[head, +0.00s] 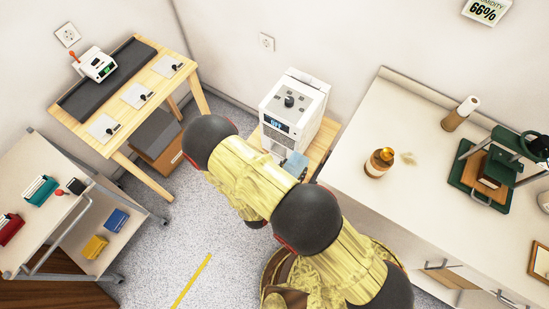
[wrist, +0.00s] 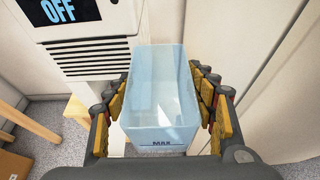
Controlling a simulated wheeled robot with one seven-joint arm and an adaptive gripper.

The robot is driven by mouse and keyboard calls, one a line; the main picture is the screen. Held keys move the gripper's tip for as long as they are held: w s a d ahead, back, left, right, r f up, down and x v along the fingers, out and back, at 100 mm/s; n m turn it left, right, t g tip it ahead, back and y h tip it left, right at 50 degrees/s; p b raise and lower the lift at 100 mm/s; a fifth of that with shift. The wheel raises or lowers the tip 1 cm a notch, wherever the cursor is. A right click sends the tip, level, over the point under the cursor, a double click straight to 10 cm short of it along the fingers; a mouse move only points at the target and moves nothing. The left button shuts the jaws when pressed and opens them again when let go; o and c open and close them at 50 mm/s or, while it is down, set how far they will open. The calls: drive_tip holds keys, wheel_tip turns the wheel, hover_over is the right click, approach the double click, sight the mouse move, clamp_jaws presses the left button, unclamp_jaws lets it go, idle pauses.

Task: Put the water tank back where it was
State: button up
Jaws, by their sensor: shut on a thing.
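The water tank (wrist: 160,110) is a clear, bluish open-topped box with a MAX mark on its near wall. My gripper (wrist: 160,82) is shut on it, with padded fingers along its left and right sides. The tank looks empty and roughly upright. A white dehumidifier (head: 297,103) stands against the back wall; in the wrist view its grille and OFF display (wrist: 57,10) are just beyond and left of the tank. In the head view the tank (head: 295,164) shows at the machine's lower front, partly behind my arm, which hides my gripper. I cannot tell whether tank and machine touch; the tank's slot is hidden.
The dehumidifier stands on a wooden stand (head: 322,145). A wooden bench (head: 150,165) and a trolley (head: 60,215) stand left. Floor between is mostly clear.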

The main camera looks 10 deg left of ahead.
drive_tip(key=w+a+f+b, duration=0.1)
drive_tip(key=w+a+f, duration=0.1)
drive_tip(key=a+f, duration=0.1)
drive_tip(key=w+a+f+b, duration=0.2)
drive_tip(key=w+a+f, duration=0.1)
drive_tip(key=a+f, duration=0.1)
drive_tip(key=w+a+f+b, duration=0.2)
drive_tip(key=w+a+f, duration=0.1)
drive_tip(key=a+f, duration=0.1)
drive_tip(key=shift+a+f, duration=0.15)
drive_tip(key=shift+f, duration=0.85)
drive_tip(key=shift+c, duration=0.6)
clamp_jaws()
drive_tip(key=o, duration=1.7)
unclamp_jaws()
drive_tip(key=shift+o, duration=0.2)
drive_tip(key=shift+r, duration=0.1)
drive_tip(key=p+v, duration=0.2)
drive_tip(key=v, duration=1)
